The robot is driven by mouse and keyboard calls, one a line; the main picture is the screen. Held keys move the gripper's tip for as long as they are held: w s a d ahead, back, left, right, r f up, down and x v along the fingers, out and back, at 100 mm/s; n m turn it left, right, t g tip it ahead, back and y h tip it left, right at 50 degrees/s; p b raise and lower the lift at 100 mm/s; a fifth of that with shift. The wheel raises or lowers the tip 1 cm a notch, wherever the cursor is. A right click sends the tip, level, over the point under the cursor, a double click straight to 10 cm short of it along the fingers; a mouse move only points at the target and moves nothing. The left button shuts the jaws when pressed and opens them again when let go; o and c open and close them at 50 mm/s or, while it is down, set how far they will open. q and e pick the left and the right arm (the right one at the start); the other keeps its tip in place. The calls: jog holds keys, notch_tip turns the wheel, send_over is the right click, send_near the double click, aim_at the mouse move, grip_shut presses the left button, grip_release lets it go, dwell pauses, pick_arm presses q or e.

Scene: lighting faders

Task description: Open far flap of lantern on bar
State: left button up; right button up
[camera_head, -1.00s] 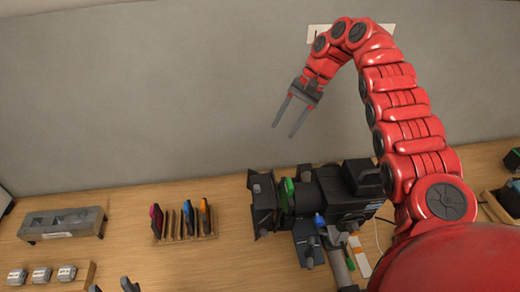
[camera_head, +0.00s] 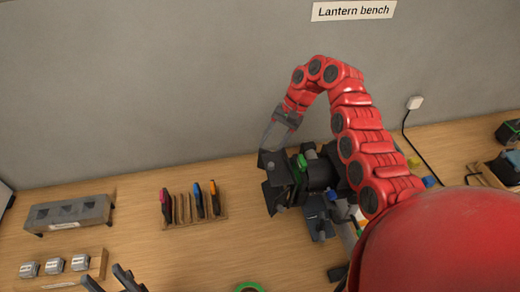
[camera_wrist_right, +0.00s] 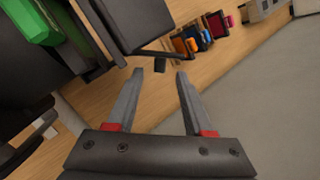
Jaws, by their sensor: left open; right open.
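The black lantern (camera_head: 320,172) sits on its bar over the bench, with a green piece (camera_head: 300,162) near its front. Its dark flaps are at the left end; the far flap (camera_head: 272,160) is at the back. My right gripper (camera_head: 268,142) is open just behind and above this flap. In the right wrist view a dark flap (camera_wrist_right: 135,22) is beyond the open fingers (camera_wrist_right: 159,75), and a thin dark tab (camera_wrist_right: 160,63) lies near and between the fingertips. Contact cannot be told. My left gripper (camera_head: 115,280) is open at the bottom left, away from the lantern.
A wooden rack (camera_head: 192,217) with colored pieces stands left of the lantern. A green ring (camera_head: 249,287) is at the front. The wall is behind.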

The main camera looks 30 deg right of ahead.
jog(key=shift+x, duration=1.05)
jog(key=shift+d, duration=0.1)
jog(key=shift+c, duration=0.4)
jog(key=shift+s, duration=0.1)
grip_shut()
